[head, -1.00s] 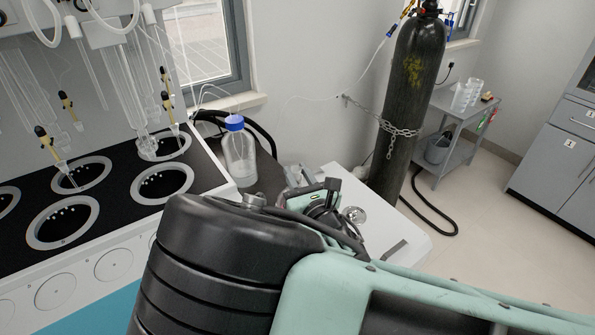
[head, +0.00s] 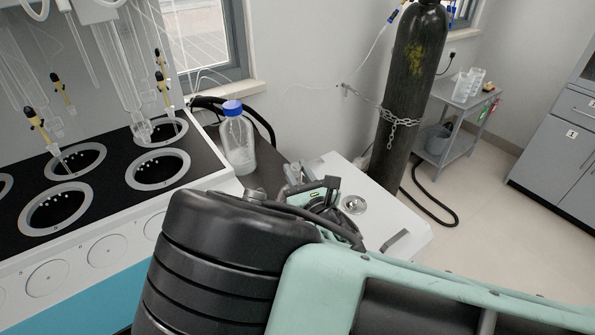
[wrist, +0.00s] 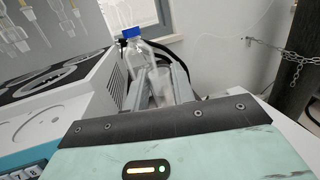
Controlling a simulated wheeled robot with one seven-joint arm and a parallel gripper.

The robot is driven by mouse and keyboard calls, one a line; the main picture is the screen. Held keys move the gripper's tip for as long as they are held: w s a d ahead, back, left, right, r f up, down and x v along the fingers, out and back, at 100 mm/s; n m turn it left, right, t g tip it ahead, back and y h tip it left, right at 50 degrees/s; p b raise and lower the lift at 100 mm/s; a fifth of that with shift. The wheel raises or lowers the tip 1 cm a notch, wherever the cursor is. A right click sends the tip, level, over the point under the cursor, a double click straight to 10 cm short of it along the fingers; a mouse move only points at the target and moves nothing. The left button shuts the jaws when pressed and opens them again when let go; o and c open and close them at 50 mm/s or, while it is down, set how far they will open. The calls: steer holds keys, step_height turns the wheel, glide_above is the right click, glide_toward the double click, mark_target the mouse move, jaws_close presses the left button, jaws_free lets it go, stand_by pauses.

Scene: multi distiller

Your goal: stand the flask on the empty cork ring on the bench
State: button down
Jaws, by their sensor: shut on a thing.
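My gripper (wrist: 157,80) is shut on a clear glass thing, which I take for the flask (wrist: 160,90); it shows between the two grey fingers in the wrist view. Its outline is faint, and I cannot tell its tilt. In the head view my gripper (head: 300,174) is mostly hidden behind my own arm, above or beside the white top at the centre. No cork ring can be made out in either view.
A blue-capped clear bottle (head: 237,138) stands on a dark surface just beyond my gripper. The distiller (head: 110,215) with round wells and hanging glassware is at left. A small round metal fitting (head: 354,204) sits on the white top (head: 385,215). A chained black gas cylinder (head: 405,100) stands behind.

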steer(key=shift+f, duration=0.25)
stand_by(0.4)
steer(key=c, duration=1.1)
jaws_free()
steer(key=shift+s, duration=0.1)
steer(key=b+v, duration=0.2)
steer(key=v, duration=1.5)
steer(key=shift+s+d, duration=0.1)
